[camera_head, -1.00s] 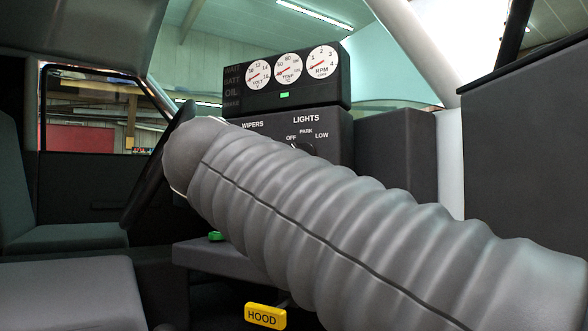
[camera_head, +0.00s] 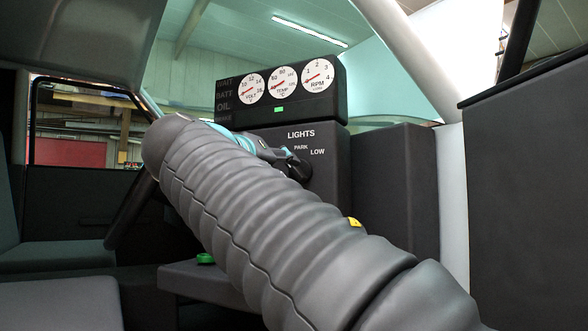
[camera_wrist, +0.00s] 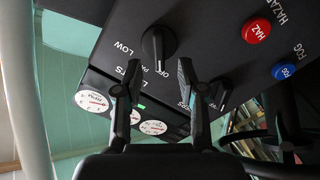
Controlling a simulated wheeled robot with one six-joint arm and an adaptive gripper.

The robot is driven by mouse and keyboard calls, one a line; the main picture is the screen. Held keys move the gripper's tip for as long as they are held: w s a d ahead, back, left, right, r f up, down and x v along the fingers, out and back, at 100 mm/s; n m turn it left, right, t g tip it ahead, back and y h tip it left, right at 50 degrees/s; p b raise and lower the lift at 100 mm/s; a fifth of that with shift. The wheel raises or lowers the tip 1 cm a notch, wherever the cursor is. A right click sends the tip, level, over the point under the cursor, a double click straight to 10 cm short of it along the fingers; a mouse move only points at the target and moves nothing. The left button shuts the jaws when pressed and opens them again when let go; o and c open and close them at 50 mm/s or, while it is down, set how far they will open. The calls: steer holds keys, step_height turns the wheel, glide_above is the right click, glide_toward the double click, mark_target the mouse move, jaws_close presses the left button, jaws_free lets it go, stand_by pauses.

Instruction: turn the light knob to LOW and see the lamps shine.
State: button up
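The black LIGHTS knob (camera_wrist: 158,46) is in the upper middle of the wrist view, where the panel appears upside down. Its white pointer line appears to aim at the OFF mark; LOW is printed to its left. My gripper (camera_wrist: 157,66) is open, its two fingertips apart, with the knob seen between and just beyond them. I cannot tell whether they touch it. In the head view, my gripper (camera_head: 282,156) is at the dash beside the knob (camera_head: 301,172), partly hidden by my arm. No lamps are in view.
A red HAZ button (camera_wrist: 256,31), a blue FOG button (camera_wrist: 283,70) and another dark knob (camera_wrist: 223,93) are on the same panel. The gauge box (camera_head: 335,95) sits above the panel. The steering wheel (camera_head: 130,210) is left of my arm.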

mark_target(293, 170)
steer(key=shift+p+x, duration=0.3)
steer(key=shift+x, duration=2.3)
jaws_close()
